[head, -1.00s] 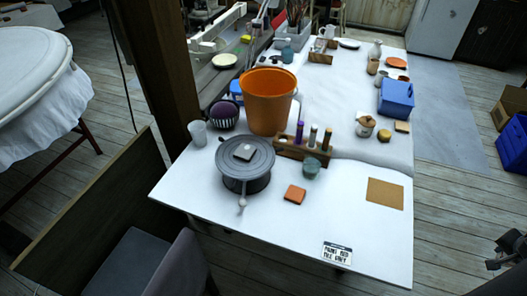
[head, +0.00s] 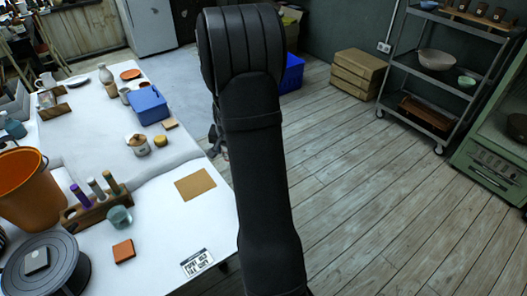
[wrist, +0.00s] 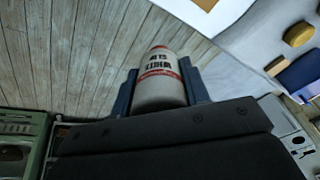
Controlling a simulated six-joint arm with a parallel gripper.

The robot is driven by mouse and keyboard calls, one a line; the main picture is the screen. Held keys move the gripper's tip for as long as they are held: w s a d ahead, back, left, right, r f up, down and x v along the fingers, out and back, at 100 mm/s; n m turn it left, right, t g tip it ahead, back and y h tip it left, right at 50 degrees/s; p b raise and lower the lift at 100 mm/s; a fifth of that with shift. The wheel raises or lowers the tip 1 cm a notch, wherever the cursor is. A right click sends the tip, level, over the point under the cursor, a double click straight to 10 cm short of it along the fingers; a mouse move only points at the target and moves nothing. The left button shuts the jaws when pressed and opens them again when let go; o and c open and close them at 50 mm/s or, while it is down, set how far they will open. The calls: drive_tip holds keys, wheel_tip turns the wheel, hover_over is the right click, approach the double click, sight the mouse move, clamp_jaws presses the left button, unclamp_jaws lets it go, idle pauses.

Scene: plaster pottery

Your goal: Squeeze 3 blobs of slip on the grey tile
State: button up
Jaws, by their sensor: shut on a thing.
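The grey tile (head: 37,260) lies flat on the dark round turntable (head: 68,272) at the lower left of the head view. No slip blobs can be made out on it at this size. In the wrist view my gripper (wrist: 159,72) is shut on a white bottle (wrist: 160,92) with red bands and dark lettering, held between its two fingers. The bottle is over the wooden floor beside the table, well away from the tile. In the head view my black arm hides the bottle and most of the gripper.
A brown board (head: 195,185) and a printed card (head: 197,263) lie near the table's right edge.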

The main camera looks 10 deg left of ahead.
drive_tip(key=s+a+r+g+y, duration=0.1)
drive_tip(key=s+a+r, duration=0.1)
drive_tip(key=s+a, duration=0.8)
drive_tip(key=s+a+r+g, duration=0.2)
drive_tip(key=s+a, duration=0.5)
drive_tip(key=a, duration=0.7)
drive_tip(key=shift+s+a+r+n+g+y, duration=0.2)
drive_tip(key=shift+s+a+r+g, duration=0.35)
drive_tip(key=shift+s+a, duration=3.1)
drive_tip(key=shift+s+a+r+n+g+y, duration=0.15)
drive_tip(key=shift+s+a+r+g+y, duration=0.45)
drive_tip(key=shift+s, duration=5.75)
drive_tip(key=shift+s+a+r+n+g, duration=0.15)
drive_tip(key=shift+s+a+r+g, duration=0.35)
drive_tip(key=shift+s+a, duration=3.25)
drive_tip(key=shift+s+d+r, duration=0.1)
drive_tip(key=shift+s+d, duration=1.15)
drive_tip(key=c, duration=0.4)
